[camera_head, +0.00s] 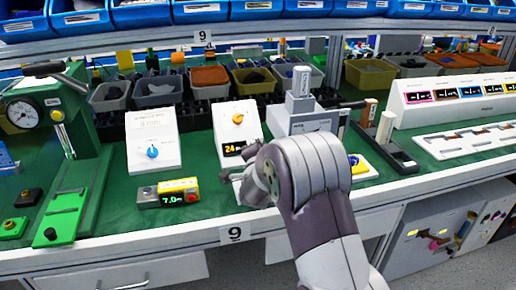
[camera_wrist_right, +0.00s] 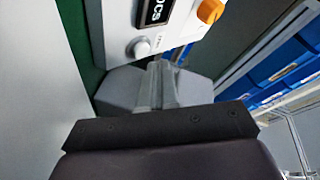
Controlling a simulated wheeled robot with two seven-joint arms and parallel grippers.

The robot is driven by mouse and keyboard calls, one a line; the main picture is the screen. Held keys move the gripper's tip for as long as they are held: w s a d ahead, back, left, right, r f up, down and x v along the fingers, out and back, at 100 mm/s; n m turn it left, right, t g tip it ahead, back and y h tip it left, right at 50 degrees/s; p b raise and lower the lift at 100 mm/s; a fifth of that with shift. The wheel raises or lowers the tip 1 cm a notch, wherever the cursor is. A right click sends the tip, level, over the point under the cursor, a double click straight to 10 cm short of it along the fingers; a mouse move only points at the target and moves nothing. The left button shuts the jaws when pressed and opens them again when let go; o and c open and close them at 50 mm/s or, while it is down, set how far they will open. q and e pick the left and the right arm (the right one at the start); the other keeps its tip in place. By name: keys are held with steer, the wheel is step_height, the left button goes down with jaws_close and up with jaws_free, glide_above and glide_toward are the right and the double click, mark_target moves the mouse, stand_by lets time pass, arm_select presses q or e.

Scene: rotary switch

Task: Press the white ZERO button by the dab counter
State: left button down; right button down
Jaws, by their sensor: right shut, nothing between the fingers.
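The dab counter is a white sloped box (camera_head: 238,118) with an orange knob and a dark display (camera_head: 234,149) lit with yellow digits. In the right wrist view its white face (camera_wrist_right: 180,38) shows the dark display (camera_wrist_right: 156,10) and a round whitish button (camera_wrist_right: 139,47) beside it; no ZERO label is legible. My left gripper is not in view.
A white box with a blue knob (camera_head: 152,152) and a small yellow-and-grey unit with a red button (camera_head: 191,196) stand to the left. A grey block device (camera_head: 302,119) stands close on the right. Bins line the back.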

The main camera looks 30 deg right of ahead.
steer(key=shift+f, duration=0.1)
stand_by(0.7)
steer(key=shift+w+f+b, duration=0.25)
steer(key=shift+b, duration=0.15)
steer(key=shift+w+d+f+b, duration=0.1)
steer(key=shift+w+f+b, duration=0.15)
steer(key=shift+f+b, duration=0.1)
stand_by(0.6)
steer(key=shift+s+r, duration=0.1)
steer(key=shift+r, duration=0.05)
steer(key=shift+s+r, duration=0.4)
steer(key=shift+r, duration=0.1)
steer(key=s+r+p, duration=0.1)
steer(key=r, duration=0.1)
steer(key=s+a+r+p, duration=0.1)
steer(key=s+r, duration=0.1)
steer(key=shift+s+p, duration=0.1)
steer(key=shift+p, duration=0.2)
steer(key=shift+f, duration=0.1)
